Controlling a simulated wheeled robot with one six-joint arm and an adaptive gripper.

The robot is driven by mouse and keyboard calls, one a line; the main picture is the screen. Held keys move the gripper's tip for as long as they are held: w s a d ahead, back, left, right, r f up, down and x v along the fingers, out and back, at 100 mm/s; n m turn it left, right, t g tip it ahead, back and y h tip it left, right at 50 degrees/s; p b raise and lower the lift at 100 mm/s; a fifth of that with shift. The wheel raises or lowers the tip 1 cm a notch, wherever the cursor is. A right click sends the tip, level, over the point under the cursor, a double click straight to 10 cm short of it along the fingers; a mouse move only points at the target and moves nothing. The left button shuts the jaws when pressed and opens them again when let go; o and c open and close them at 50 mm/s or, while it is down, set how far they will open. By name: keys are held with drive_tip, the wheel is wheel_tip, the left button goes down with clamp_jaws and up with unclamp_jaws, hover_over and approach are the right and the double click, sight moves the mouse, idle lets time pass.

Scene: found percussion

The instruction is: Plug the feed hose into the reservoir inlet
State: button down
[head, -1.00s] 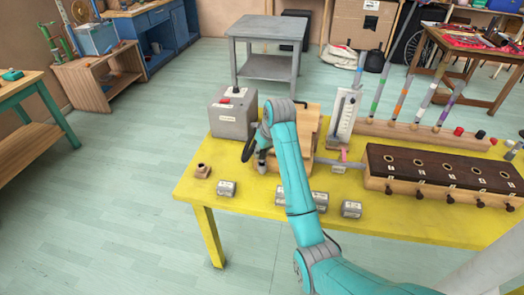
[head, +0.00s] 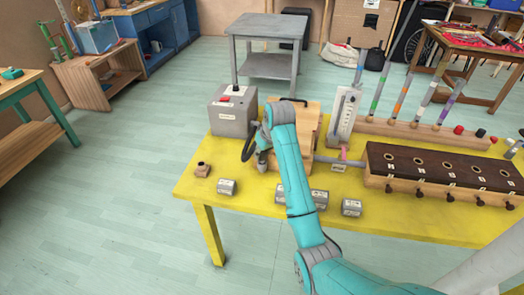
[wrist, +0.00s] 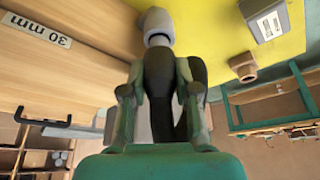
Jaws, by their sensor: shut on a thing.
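In the wrist view my gripper (wrist: 158,100) is shut around the black feed hose (wrist: 158,78). A grey cylindrical end piece (wrist: 157,25) sticks out past the fingertips, and the hose bends back on the right. The light wooden box marked "30 mm" (wrist: 70,75), which looks like the reservoir, is beside the end piece on the left. In the head view the hose (head: 248,148) loops just left of my arm, with its grey end (head: 262,161) near the left side of the wooden box (head: 308,125). The arm hides my fingers there, and I cannot make out the inlet.
A grey machine box with a red button (head: 233,112) stands behind the hose. A small brown fitting (head: 202,169) and several labelled grey blocks (head: 227,187) lie along the front of the yellow table (head: 262,203). A dark-topped pipe chest (head: 440,170) stands to the right.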

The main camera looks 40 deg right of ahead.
sight(264, 152)
drive_tip(key=shift+f, duration=0.95)
drive_tip(key=c, duration=0.8)
unclamp_jaws()
drive_tip(key=v, duration=0.7)
drive_tip(key=shift+s+r, duration=0.15)
drive_tip(key=shift+r, duration=0.05)
